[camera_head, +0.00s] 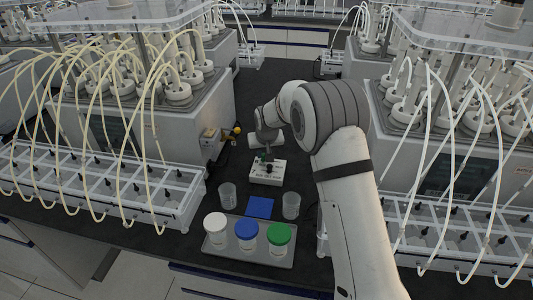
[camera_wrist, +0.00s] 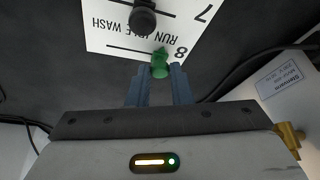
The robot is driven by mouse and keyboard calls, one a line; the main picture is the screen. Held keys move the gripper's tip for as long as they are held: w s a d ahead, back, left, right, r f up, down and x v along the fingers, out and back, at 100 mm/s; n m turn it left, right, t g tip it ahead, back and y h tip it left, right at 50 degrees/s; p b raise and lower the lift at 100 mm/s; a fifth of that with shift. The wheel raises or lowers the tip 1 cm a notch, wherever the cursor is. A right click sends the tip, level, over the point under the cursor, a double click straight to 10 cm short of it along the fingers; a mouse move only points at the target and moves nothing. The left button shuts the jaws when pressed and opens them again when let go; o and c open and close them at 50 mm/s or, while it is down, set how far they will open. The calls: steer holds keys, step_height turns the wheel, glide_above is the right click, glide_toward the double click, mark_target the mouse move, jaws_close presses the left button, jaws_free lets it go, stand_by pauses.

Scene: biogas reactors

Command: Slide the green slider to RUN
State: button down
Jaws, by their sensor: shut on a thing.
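The white slider panel (camera_wrist: 125,30) shows upside down at the top of the wrist view, with the words RUN, IDLE and WASH and the numbers 7 and 8. The green slider knob (camera_wrist: 160,63) is between the fingertips of my gripper (camera_wrist: 160,70), which is shut on it. The knob appears at the right side of the lower track, by the 8 and nearest the word RUN; its exact seat on the track is hidden. A black knob (camera_wrist: 143,18) is on the other track. In the head view the panel is a small white box (camera_head: 266,174) below my gripper (camera_head: 267,157).
Two clear beakers (camera_head: 227,196) (camera_head: 291,205), a blue mat (camera_head: 259,208) and a tray (camera_head: 236,257) with white-, blue- and green-lidded jars stand in front of the box. Reactor units with looping tubes flank both sides. A yellow-knobbed valve (camera_head: 235,130) is at the back left.

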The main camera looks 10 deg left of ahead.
mark_target(264, 167)
steer(key=c, duration=1.5)
jaws_free()
steer(key=shift+a, duration=0.4)
steer(key=shift+c, duration=0.2)
steer(key=shift+o, duration=1.2)
steer(key=shift+d, duration=0.2)
steer(key=shift+r, duration=0.15)
steer(key=a+b+v, duration=0.1)
steer(key=v, duration=0.6)
steer(key=shift+d+r, duration=0.25)
steer(key=shift+d, duration=0.3)
steer(key=shift+s, duration=0.2)
